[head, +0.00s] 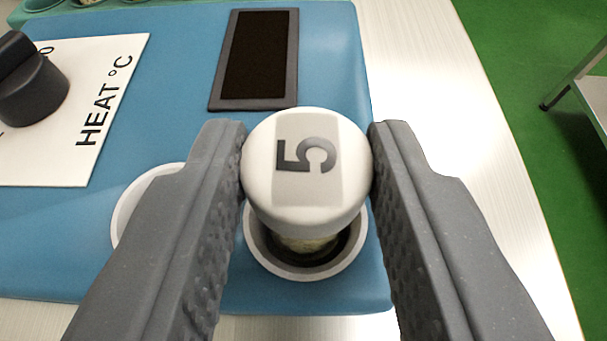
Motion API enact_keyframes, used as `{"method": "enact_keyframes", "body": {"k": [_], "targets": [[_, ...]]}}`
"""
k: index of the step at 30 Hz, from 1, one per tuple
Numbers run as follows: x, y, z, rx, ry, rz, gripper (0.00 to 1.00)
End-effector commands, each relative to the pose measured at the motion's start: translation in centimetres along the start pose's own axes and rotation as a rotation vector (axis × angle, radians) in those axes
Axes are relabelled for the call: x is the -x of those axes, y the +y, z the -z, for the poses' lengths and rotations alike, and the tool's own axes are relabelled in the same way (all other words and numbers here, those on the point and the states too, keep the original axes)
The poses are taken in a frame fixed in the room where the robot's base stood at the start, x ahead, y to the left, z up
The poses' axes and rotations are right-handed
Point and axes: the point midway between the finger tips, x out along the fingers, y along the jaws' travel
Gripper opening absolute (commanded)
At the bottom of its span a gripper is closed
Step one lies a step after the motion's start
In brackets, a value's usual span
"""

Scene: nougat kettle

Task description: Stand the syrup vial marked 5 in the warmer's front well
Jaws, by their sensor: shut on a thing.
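The syrup vial marked 5 (340,185) shows a white cap with a black 5 on a grey band. My gripper (306,165) is shut on the cap, one finger on each side. Below the cap, the vial's yellowish body reaches into the dark opening of a white-rimmed well (306,272) in the blue warmer (190,235). I cannot tell whether its base touches the well's bottom. A second white ring (128,207) lies to the left, partly hidden by my left finger.
A white plate marked HEAT °C (120,70) with a black knob (32,85) is at the left. A dark panel (258,55) is behind the vial. A green rack (100,18) stands at the back left. The pale table (440,100) is clear at the right.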

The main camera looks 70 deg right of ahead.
Motion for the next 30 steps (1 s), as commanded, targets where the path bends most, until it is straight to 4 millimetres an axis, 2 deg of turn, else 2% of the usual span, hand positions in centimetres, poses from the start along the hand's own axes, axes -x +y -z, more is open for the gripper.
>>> {"method": "enact_keyframes", "body": {"k": [30], "targets": [[-0.28,-0.01,-0.86,0.0,-0.001,0.001,0.08]]}}
